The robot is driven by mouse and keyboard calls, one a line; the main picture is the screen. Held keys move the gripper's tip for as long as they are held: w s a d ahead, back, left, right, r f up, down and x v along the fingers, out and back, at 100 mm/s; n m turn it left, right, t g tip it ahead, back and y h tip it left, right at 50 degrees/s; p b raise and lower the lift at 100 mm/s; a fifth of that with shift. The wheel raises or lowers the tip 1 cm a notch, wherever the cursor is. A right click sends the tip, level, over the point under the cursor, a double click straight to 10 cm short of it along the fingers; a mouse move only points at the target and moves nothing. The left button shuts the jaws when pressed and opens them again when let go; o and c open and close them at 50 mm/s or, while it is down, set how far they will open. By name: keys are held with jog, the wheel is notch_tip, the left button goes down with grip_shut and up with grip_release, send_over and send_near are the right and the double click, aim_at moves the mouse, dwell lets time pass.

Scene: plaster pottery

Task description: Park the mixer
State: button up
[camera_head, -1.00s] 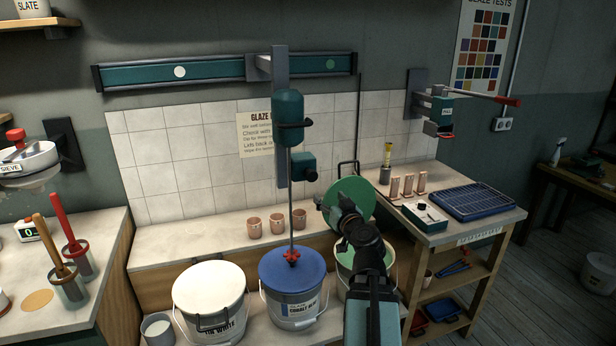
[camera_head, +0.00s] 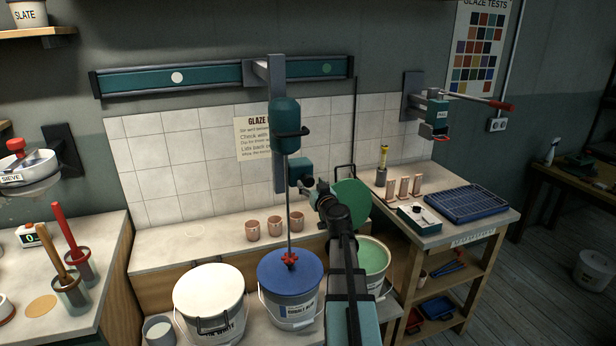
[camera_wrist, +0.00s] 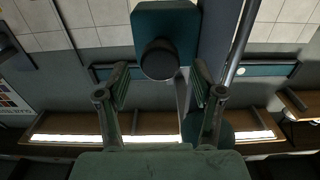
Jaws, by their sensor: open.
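The mixer (camera_head: 286,118) hangs from the wall rail (camera_head: 170,79), its carriage (camera_head: 265,71) between a white dot at left and a green dot at right, nearer the green. Its thin shaft runs down to a red impeller (camera_head: 289,260) at the top of the blue bucket (camera_head: 290,285). A teal box (camera_head: 299,170) sits low on the mixer's upright. In the wrist view this box (camera_wrist: 180,25) carries a dark round knob (camera_wrist: 160,60). My gripper (camera_wrist: 160,80) is open, its fingers on either side of the knob; contact is unclear. My gripper (camera_head: 311,186) also shows in the head view.
A white-lidded bucket (camera_head: 208,290) stands left of the blue one. A bucket of green glaze (camera_head: 373,258) and an upright green disc (camera_head: 354,198) are at right, partly behind my arm. Several copper-coloured cups (camera_head: 274,224) stand behind. A wall bracket (camera_head: 437,108) is at right.

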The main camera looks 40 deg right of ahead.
aim_at(309, 182)
jog(key=shift+p+x, duration=0.45)
jog(key=shift+x, duration=1.4)
jog(key=shift+c, duration=0.4)
grip_shut()
